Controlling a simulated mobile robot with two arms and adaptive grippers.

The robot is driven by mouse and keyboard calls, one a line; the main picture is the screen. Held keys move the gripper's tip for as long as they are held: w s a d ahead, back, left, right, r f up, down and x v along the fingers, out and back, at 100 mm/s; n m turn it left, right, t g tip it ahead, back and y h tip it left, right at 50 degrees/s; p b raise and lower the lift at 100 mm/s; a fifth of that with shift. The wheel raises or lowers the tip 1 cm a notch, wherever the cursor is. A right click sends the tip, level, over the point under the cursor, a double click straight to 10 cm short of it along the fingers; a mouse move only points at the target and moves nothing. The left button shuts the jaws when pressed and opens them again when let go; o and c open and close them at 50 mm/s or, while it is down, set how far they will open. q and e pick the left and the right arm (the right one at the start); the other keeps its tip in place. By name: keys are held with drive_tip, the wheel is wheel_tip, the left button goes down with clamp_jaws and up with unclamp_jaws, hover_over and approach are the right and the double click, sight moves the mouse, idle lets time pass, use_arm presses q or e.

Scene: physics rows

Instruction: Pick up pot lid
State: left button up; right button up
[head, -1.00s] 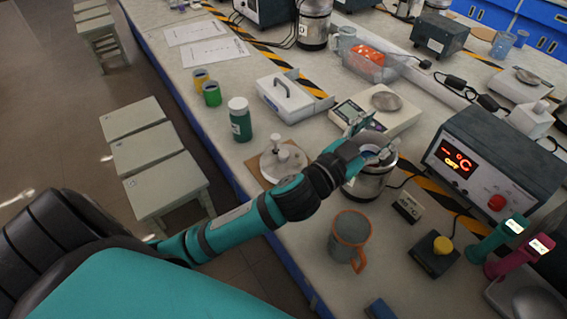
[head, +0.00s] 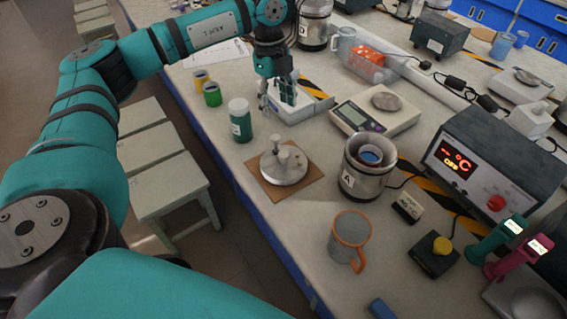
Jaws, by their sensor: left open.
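The pot lid (head: 283,170) is a round silver disc with upright knobs on top. It lies on a brown square board (head: 316,172) near the table's left edge. The silver pot (head: 364,182) marked A stands to its right, open at the top, with a blue-rimmed cup inside. My left gripper (head: 277,104) is open and points down, beyond the lid in the picture. It is over or in front of the white box with a handle (head: 314,107) and hides part of it. It is apart from the lid. My right gripper is not in view.
A scale (head: 375,113), a grey mug with orange trim (head: 350,240) and a heater unit (head: 490,165) stand to the right. The table in front of the lid is clear.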

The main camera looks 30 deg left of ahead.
use_arm(q)
drive_tip(key=p, duration=0.2)
hover_over(283, 153)
drive_tip(key=f, duration=1)
drive_tip(key=shift+w+a+f, duration=0.2)
drive_tip(key=shift+w+a, duration=0.1)
drive_tip(key=shift+a, duration=0.05)
drive_tip(key=f, duration=0.1)
drive_tip(key=f+p, duration=0.1)
drive_tip(key=f, duration=0.2)
drive_tip(key=shift+s+d+f+p, duration=0.35)
drive_tip(key=shift+d+f, duration=0.05)
drive_tip(key=shift+f, duration=0.3)
drive_tip(key=shift+c, duration=0.4)
clamp_jaws()
